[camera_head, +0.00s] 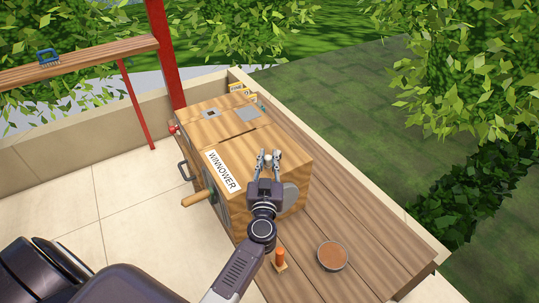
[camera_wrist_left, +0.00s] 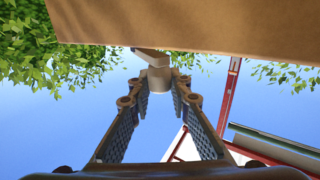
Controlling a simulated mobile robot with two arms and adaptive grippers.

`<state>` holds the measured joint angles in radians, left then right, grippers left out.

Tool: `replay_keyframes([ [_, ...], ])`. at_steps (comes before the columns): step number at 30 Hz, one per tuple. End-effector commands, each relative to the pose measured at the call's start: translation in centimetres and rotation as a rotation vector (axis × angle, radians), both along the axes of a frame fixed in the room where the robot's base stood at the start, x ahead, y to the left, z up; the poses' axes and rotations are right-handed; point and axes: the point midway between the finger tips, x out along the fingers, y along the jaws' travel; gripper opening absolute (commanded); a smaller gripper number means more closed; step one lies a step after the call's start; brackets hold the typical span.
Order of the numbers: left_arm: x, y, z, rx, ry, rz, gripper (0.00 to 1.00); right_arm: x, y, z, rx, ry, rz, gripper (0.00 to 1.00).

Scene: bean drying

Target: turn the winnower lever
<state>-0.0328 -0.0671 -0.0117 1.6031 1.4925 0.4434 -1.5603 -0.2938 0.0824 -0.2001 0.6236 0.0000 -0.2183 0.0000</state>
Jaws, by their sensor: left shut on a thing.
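The winnower (camera_head: 240,145) is a wooden box with a white label, standing on a plank bench. My left gripper (camera_head: 268,160) is over the near right part of the box, its fingers around a small pale piece. In the left wrist view the fingers (camera_wrist_left: 158,95) close on a light grey knob (camera_wrist_left: 158,79) with a short arm (camera_wrist_left: 152,55), which looks like the winnower lever. The arm meets or lies close to a wooden face (camera_wrist_left: 190,25) of the box. The gripper hides most of the lever in the head view. My right gripper is not in view.
The plank bench (camera_head: 370,235) holds a bowl of brown material (camera_head: 332,255) and an orange peg on a small block (camera_head: 280,262). A wooden crank handle (camera_head: 196,199) and a dark handle (camera_head: 185,171) stick out at the box's left. A red post (camera_head: 166,60) stands behind.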

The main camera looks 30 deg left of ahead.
Motion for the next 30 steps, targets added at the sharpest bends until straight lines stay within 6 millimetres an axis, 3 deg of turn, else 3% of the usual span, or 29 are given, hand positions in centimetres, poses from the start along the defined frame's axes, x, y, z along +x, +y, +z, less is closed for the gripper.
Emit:
replay_keyframes([
  [1,-0.1,0.4,0.9,0.012,0.004,-0.039,0.0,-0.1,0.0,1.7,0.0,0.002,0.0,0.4],
  [4,0.0,0.9,0.7,0.011,0.003,-0.123,0.0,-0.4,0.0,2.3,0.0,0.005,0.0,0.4],
  [12,0.3,1.9,0.2,0.007,-0.001,-0.288,0.0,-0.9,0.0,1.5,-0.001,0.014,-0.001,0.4],
  [25,0.4,1.9,0.3,0.0,0.001,-0.317,0.0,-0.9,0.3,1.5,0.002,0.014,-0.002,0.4],
  [26,0.4,1.9,0.3,0.0,0.001,-0.317,0.2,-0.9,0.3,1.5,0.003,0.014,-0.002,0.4],
  [30,0.4,1.9,0.2,0.0,0.002,-0.317,0.35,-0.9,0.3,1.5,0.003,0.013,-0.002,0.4],
])
